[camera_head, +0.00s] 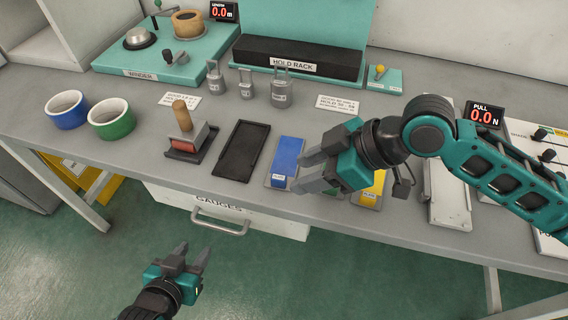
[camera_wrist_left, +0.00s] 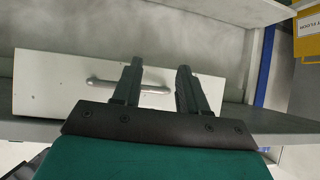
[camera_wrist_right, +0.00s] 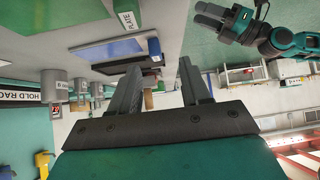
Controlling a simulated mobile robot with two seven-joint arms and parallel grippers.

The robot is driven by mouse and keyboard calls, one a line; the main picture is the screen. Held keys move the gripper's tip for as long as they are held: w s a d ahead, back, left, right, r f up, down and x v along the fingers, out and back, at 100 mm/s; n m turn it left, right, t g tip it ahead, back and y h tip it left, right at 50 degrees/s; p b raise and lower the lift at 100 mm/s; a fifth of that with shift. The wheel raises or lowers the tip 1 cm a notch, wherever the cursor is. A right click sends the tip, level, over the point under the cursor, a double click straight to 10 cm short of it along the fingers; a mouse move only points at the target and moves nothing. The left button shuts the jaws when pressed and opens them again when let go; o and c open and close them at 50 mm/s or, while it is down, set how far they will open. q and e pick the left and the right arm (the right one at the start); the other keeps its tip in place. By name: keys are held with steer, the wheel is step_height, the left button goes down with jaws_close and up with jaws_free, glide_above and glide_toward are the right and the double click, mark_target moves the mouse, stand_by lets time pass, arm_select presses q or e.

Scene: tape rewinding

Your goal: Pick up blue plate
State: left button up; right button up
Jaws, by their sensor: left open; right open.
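The blue plate (camera_head: 287,158) lies flat on the grey table, with a small white label at its front end. In the right wrist view a blue flat piece (camera_wrist_right: 108,50) shows beyond the fingers, at upper left. My right gripper (camera_head: 305,172) is open and empty, at the plate's right front side in the head view; whether it touches the plate cannot be told. My left gripper (camera_head: 196,258) is open and empty, low in front of the table. The left wrist view shows its open fingers (camera_wrist_left: 158,90) before the drawer.
A black tray (camera_head: 240,150) lies left of the plate, then a wooden-handled stamp-like tool (camera_head: 185,130). A yellow plate (camera_head: 371,190) lies to the right, partly behind my right gripper. Metal weights (camera_head: 281,88) stand behind. A drawer (camera_head: 235,212) is below the table edge.

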mark_target(281, 177)
steer(key=x, duration=0.5)
steer(key=shift+w+a+f, duration=0.1)
steer(key=shift+w+a, duration=0.2)
steer(key=shift+w, duration=0.15)
jaws_close()
